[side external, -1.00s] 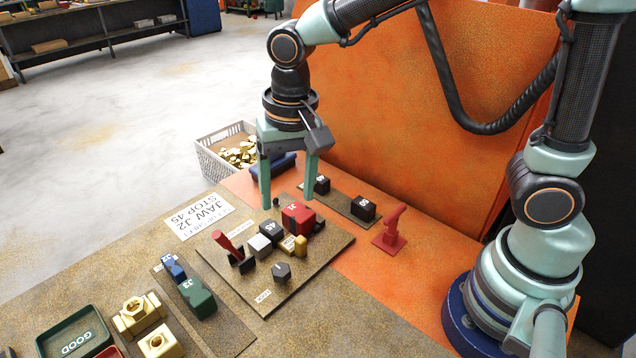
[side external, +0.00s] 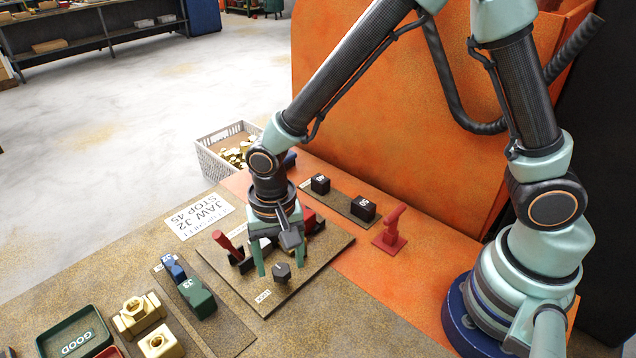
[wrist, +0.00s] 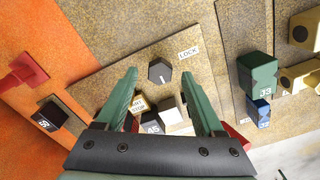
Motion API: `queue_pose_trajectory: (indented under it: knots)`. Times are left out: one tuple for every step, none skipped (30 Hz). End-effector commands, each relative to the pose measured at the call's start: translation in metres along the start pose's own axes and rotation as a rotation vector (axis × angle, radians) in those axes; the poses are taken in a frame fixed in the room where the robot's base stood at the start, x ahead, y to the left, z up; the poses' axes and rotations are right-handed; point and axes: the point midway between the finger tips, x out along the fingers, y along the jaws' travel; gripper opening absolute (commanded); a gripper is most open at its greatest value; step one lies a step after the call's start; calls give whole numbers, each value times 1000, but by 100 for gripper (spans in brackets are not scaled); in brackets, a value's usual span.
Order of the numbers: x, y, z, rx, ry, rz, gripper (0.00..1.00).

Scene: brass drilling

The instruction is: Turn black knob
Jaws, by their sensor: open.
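The black knob (side external: 281,271) is a small faceted piece on the brown fixture plate (side external: 330,246), near its front corner. In the wrist view the black knob (wrist: 160,71) has a short white line on top, which does not point at the LOCK label (wrist: 188,51). My gripper (side external: 280,266) is open and points down over the plate. In the wrist view its fingertips (wrist: 157,74) show to the left and right of the knob, apart from it. I cannot tell how far above the plate the tips are.
A red-handled lever (side external: 226,243) stands close left of my gripper. A black 45 block (wrist: 152,122) and a red block sit behind, partly hidden by my gripper. A red stand (side external: 390,236) is to the right; blue and green jaws (side external: 197,297) lie left.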

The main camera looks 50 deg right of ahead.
Motion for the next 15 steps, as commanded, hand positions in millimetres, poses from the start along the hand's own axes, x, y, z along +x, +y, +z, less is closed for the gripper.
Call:
queue_pose_trajectory:
  knots:
    - [5,0,0,0,-1,2,70]
    - [8,0,0,0,-1,2,70]
    - [10,0,0,0,-1,1,70]
    - [12,0,0,0,0,1,70]
    - [13,0,0,0,0,0,70]
    - [14,0,0,0,0,0,70]
    - [14,0,0,0,0,0,70]
    - [15,0,0,0,0,0,70]
    - [15,0,0,0,0,-1,70]
    - [15,0,0,0,0,-1,70]
    - [15,0,0,0,0,-1,70]
    - [15,0,0,0,1,-1,70]
    - [15,0,0,0,1,-1,70]
    - [15,0,0,0,0,-1,70]
    - [15,0,0,0,0,-1,62]
